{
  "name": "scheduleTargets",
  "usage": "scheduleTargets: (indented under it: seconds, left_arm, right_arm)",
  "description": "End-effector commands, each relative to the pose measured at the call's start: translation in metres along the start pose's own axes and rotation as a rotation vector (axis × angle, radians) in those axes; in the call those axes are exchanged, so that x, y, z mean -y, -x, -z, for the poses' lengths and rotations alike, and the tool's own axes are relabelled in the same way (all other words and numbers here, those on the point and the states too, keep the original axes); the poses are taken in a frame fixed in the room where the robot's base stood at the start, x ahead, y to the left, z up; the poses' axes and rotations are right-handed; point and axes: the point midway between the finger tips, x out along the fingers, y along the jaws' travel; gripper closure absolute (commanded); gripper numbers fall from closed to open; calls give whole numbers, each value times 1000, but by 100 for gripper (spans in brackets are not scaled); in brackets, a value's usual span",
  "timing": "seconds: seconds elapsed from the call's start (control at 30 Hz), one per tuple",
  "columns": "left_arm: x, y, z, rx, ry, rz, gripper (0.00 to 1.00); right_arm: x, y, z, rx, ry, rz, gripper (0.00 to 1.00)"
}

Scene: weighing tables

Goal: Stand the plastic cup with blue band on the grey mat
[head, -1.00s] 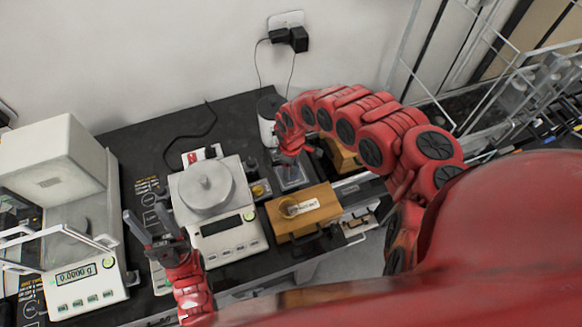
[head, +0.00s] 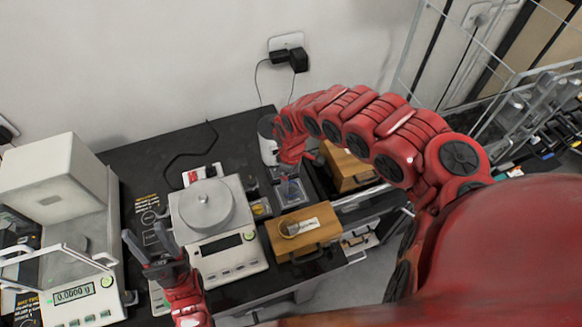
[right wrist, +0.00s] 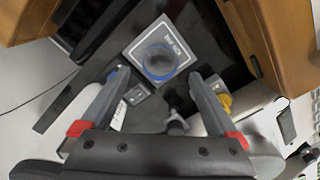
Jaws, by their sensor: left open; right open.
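The clear plastic cup with a blue band (right wrist: 158,61) stands upright on the grey mat (right wrist: 138,46) in the right wrist view, its round mouth facing the camera. In the head view the mat (head: 293,196) lies just behind the wooden box, and the cup on it is small and hard to make out. My right gripper (right wrist: 160,78) is open and empty, its fingers apart from the cup. In the head view my right gripper (head: 291,160) is just behind the mat. My left gripper (head: 150,248) is open and empty at the front left of the balance.
A balance (head: 222,246) stands left of the mat. A wooden box (head: 305,241) is in front of it, and another wooden block (head: 346,168) is to the right. A larger boxed balance (head: 65,210) stands far left. The dark table is clear toward the back.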

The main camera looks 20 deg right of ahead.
Motion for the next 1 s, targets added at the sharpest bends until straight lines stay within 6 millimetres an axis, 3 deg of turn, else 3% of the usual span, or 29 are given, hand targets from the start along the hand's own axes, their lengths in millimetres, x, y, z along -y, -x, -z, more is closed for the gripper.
scheduleTargets:
  seconds: [0.1, 0.3, 1.0]
  left_arm:
    - [1, -12, 2, 0, 0, 0, 50]
    - [2, -30, 5, 0, 0, 0, 50]
    - [2, -30, 5, 0, 0, 0, 50]
  right_arm:
    - [-2, 30, 0, -1, 0, -6, 5]
    - [0, 58, 0, 1, 0, 0, 5]
    - [0, 60, 0, -1, 0, 0, 5]
